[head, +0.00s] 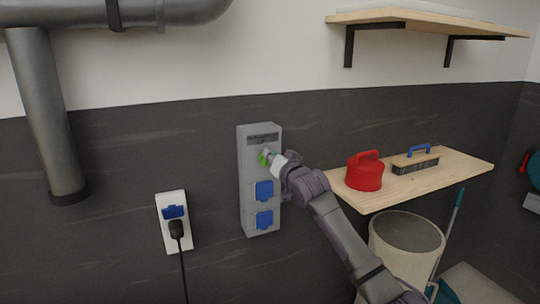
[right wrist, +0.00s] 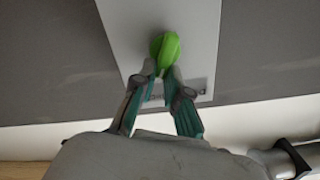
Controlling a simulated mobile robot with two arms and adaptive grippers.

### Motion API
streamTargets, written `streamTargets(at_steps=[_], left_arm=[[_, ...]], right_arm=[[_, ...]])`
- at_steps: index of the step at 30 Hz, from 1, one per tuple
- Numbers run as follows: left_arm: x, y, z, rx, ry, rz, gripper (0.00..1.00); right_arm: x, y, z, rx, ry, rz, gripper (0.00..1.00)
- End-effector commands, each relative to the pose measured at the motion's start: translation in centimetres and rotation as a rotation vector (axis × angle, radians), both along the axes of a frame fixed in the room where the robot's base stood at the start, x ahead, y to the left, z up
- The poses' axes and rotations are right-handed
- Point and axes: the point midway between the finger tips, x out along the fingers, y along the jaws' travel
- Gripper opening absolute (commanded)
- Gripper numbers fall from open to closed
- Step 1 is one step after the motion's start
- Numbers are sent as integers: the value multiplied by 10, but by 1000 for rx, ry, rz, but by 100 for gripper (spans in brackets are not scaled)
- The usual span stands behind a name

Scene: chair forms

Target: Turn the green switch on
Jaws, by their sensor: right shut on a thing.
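The green switch (head: 263,158) is a small knob on the upper part of a grey wall box (head: 245,205), below a dark label strip. In the right wrist view the green switch (right wrist: 165,50) shows as a bright green, pointed knob on the light grey panel (right wrist: 200,25). My right gripper (head: 270,159) reaches the box from the lower right. In the right wrist view the fingertips of my right gripper (right wrist: 160,70) are shut on the green switch, one on each side of its near end. My left gripper is not in view.
Two blue socket covers (head: 264,190) sit below the switch. A white wall outlet (head: 165,200) with a black plug (head: 177,230) is to the left. A wooden shelf (head: 465,165) at right bears a red kettle-like item (head: 365,176) and a brush (head: 415,162). A bin (head: 400,265) stands below.

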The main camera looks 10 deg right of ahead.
Motion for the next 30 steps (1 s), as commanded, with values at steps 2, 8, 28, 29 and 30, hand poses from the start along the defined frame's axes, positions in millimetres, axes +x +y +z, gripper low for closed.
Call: streamTargets(at_steps=[2,8,28,29,30], left_arm=[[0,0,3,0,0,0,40],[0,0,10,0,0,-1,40],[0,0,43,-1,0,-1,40],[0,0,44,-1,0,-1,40],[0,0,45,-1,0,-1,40]], right_arm=[[0,0,-1,79,19,0,0],[1,-3,-3,265,55,0,0],[2,-10,-13,866,173,0,0],[2,-10,-13,888,177,-1,0],[2,-10,-14,917,183,-1,0]])
